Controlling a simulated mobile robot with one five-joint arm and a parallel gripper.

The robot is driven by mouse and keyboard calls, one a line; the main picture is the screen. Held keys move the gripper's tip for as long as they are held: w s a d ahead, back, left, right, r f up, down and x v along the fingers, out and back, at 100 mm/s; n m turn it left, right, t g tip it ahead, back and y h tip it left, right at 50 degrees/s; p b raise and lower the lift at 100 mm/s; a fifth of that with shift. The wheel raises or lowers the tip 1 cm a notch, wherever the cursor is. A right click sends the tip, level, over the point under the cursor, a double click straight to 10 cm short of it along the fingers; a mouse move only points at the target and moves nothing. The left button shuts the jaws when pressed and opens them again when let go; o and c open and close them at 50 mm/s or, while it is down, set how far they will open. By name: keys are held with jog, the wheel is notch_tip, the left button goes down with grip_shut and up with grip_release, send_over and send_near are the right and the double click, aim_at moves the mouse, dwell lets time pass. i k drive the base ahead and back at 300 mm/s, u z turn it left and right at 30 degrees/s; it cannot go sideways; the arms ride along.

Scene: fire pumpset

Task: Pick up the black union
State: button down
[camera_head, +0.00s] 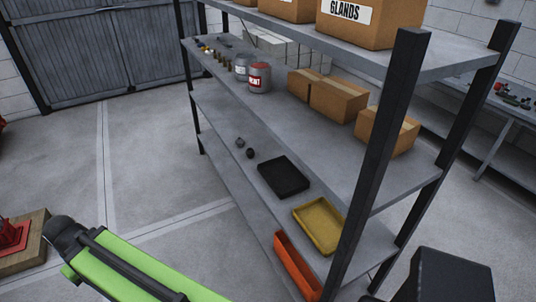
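Two small dark fittings lie on the lower grey shelf (222,128), left of a black tray. One dark fitting (239,142) is farther back and the other dark fitting (250,153) is nearer the tray. Either could be the black union; they are too small to tell apart. More small dark and brass parts (222,58) stand at the far left end of the shelf above. My green arm crosses the bottom left, well apart from the fittings. My gripper's fingers do not show.
The lower shelf also holds the black tray (283,177), a yellow tray (318,226) and an orange bin (297,268). Cans (259,78) and cardboard boxes (338,101) stand above. A black rack post (378,150) rises at the right front. Open floor lies to the left.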

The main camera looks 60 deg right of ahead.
aim_at(250, 153)
jog(key=z, duration=0.55)
jog(key=i, duration=0.75)
jog(key=z, duration=1.65)
jog(key=k, duration=0.8)
jog(key=u, duration=0.05)
jog(key=i, duration=0.8)
jog(key=u, duration=0.3)
jog(key=k, duration=0.85)
jog(key=u, duration=0.25)
